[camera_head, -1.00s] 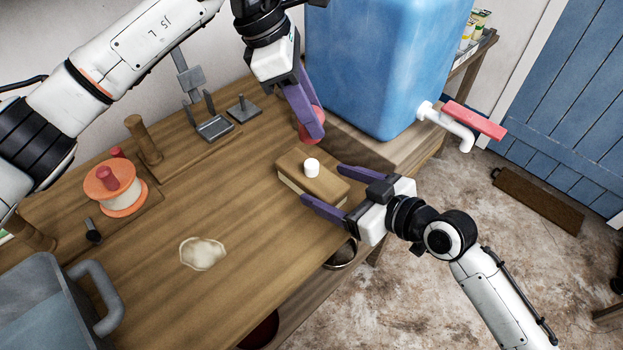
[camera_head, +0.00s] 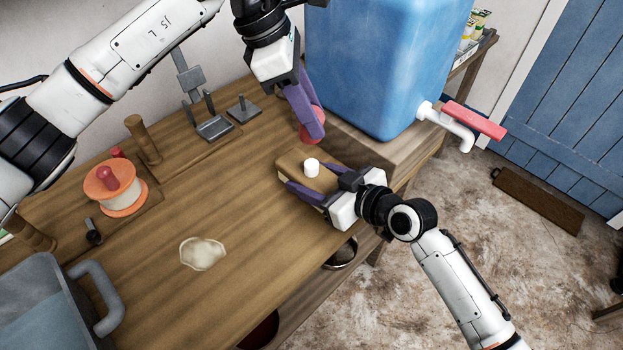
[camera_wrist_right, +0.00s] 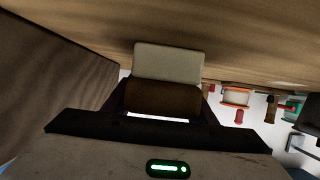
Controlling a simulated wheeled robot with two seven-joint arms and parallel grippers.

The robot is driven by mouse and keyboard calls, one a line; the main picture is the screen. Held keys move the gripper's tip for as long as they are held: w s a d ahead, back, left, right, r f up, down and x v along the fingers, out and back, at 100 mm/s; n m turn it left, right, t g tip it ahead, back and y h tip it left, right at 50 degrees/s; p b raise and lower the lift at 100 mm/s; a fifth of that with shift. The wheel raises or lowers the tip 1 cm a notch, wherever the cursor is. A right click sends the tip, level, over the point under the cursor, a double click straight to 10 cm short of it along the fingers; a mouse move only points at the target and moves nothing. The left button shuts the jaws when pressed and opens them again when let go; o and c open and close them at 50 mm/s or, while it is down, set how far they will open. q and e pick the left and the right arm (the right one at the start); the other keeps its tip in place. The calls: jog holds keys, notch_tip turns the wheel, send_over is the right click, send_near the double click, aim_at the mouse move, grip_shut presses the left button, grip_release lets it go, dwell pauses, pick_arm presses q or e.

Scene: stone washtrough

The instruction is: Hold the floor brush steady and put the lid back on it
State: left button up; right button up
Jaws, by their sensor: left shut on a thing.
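The floor brush (camera_head: 292,168) is a wooden block lying at the right edge of the wooden table, with a short white stub (camera_head: 311,168) on top. In the right wrist view its brown end and pale side (camera_wrist_right: 168,64) show straight ahead. My right gripper (camera_head: 318,182) is open around the brush, one finger along its near side; the far finger is mostly hidden. My left gripper (camera_head: 312,118) is shut on a round red thing, seemingly the lid (camera_head: 309,138), behind the brush. The fingers hide part of this red thing.
A large blue tank (camera_head: 370,60) with a white, red-handled tap (camera_head: 460,122) stands close behind both grippers. A spool (camera_head: 112,184), a grey metal stand (camera_head: 214,127) and a grey tub (camera_head: 40,305) are at left. A pale patch (camera_head: 203,253) marks the clear tabletop.

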jog(key=c, duration=0.6)
pick_arm(q)
send_over(312, 164)
jog(key=shift+f, duration=2.45)
pick_arm(e)
jog(key=shift+c, duration=0.2)
pick_arm(q)
jog(key=shift+f, duration=0.9)
jog(key=shift+f, duration=0.55)
